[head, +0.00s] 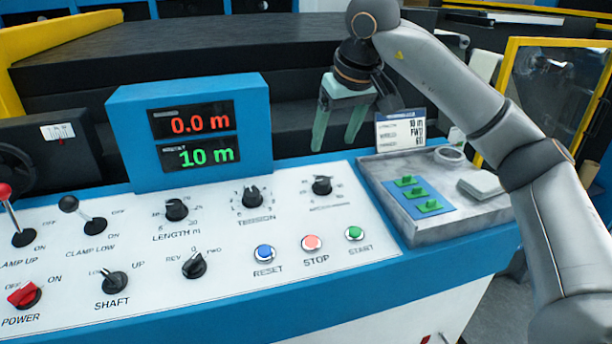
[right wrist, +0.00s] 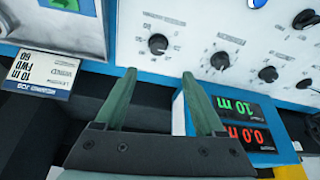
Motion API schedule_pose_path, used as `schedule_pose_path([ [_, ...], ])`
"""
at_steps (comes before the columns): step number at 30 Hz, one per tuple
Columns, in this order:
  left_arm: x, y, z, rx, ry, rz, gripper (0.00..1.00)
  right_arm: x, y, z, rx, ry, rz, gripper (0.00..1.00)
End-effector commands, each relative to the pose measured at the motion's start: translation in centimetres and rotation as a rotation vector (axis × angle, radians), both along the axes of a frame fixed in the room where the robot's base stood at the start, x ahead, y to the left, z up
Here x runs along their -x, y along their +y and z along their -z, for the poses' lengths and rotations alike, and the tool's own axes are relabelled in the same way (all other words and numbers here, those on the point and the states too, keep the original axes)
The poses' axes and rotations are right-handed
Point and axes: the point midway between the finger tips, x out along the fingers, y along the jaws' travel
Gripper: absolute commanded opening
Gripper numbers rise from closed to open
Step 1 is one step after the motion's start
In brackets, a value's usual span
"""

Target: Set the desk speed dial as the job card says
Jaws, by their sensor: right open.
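The speed dial (head: 322,185) is a black knob at the right end of the upper dial row on the white panel. Its label and setting are too blurred to read. It also shows in the right wrist view (right wrist: 158,44), which sees the panel upside down. The job card (head: 400,130) stands behind the grey tray and reads 10 m, FWD and 60. My right gripper (head: 335,142) is open and empty, pointing down above the panel's back edge, behind the speed dial and apart from it. My left gripper is not in view.
The tension dial (head: 252,197) and length dial (head: 177,210) sit left of the speed dial. Reset, stop (head: 312,243) and start buttons lie in front. The blue display box (head: 121,130), reading 0.0 m and 10 m, rises at the left. A grey tray (head: 408,232) is at right.

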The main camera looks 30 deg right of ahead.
Motion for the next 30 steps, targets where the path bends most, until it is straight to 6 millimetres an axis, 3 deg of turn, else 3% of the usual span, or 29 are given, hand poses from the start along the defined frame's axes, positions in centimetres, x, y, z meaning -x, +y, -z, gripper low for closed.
schedule_pose_path([
  [5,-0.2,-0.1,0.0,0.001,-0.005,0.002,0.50,-0.3,-0.5,1.1,0.016,0.003,0.002,0.71],
  [15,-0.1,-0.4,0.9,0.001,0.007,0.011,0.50,-2.8,-0.8,7.4,0.013,0.004,0.002,0.71],
  [21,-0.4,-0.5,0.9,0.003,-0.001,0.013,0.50,-4.1,-1.0,10.2,0.012,0.002,0.001,0.71],
  [30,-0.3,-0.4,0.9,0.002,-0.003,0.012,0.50,-4.6,-1.0,11.3,0.011,-0.001,-0.001,0.71],
])
